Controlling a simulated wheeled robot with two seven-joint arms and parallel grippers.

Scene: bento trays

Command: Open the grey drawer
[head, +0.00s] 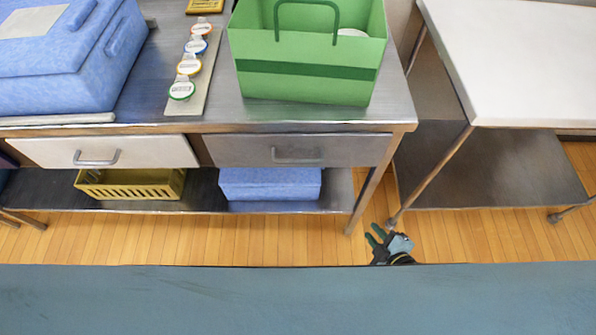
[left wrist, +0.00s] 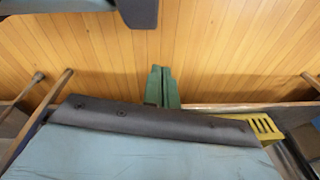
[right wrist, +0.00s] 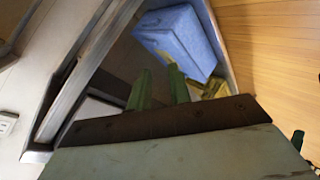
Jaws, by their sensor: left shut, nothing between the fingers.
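The grey drawer (head: 240,151) is closed, its front flush under the right part of the metal table. Its bar handle (head: 297,157) shows on the front. My right gripper (head: 377,236) is below and right of the drawer, near the table's right leg, apart from the handle. Its green fingers stand apart and empty, as the right wrist view (right wrist: 158,88) also shows. My left gripper (left wrist: 161,86) shows only in the left wrist view, its green fingers together over the wood floor. I cannot surely make out the grey drawer in the wrist views.
A closed white drawer (head: 140,151) is left of the grey one. Below, the shelf holds a yellow basket (head: 130,192) and a blue box (head: 270,193). A green carrier (head: 310,85) stands on the tabletop. A second table (head: 520,50) is at right. Floor in front is clear.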

